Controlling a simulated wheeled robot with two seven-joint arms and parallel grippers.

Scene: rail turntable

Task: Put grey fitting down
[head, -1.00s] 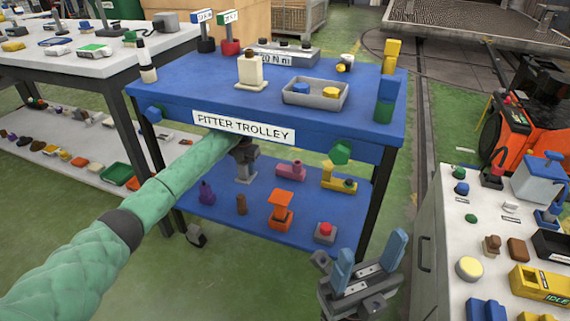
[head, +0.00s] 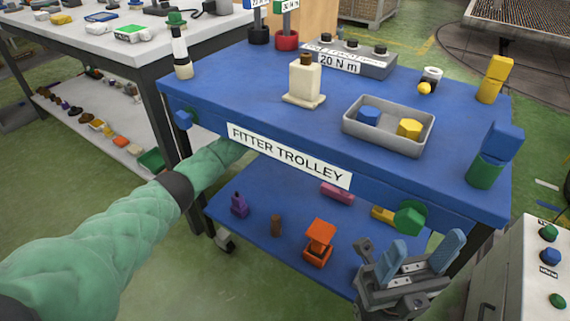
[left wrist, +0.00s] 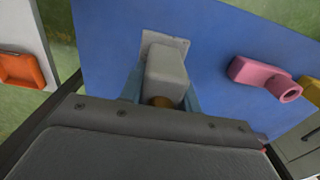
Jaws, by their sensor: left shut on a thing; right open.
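The grey fitting (left wrist: 167,72) is a light grey block on a flat plate. In the left wrist view it sits between the blue fingers of my left gripper (left wrist: 162,92), which is shut on it. The trolley's blue lower shelf (left wrist: 215,35) lies behind it; I cannot tell whether the plate touches the shelf. In the head view the left arm reaches under the top of the fitter trolley (head: 230,100), which hides the gripper and fitting. My right gripper (head: 422,252) is open and empty in front of the trolley's right side.
The lower shelf holds a pink part (left wrist: 270,77), an orange part (head: 319,242), a purple part (head: 239,206) and a brown part (head: 276,226). The top shelf overhangs them. A grey tray (head: 388,138) and a cream block (head: 305,80) stand on top. A white cabinet (head: 530,260) stands at right.

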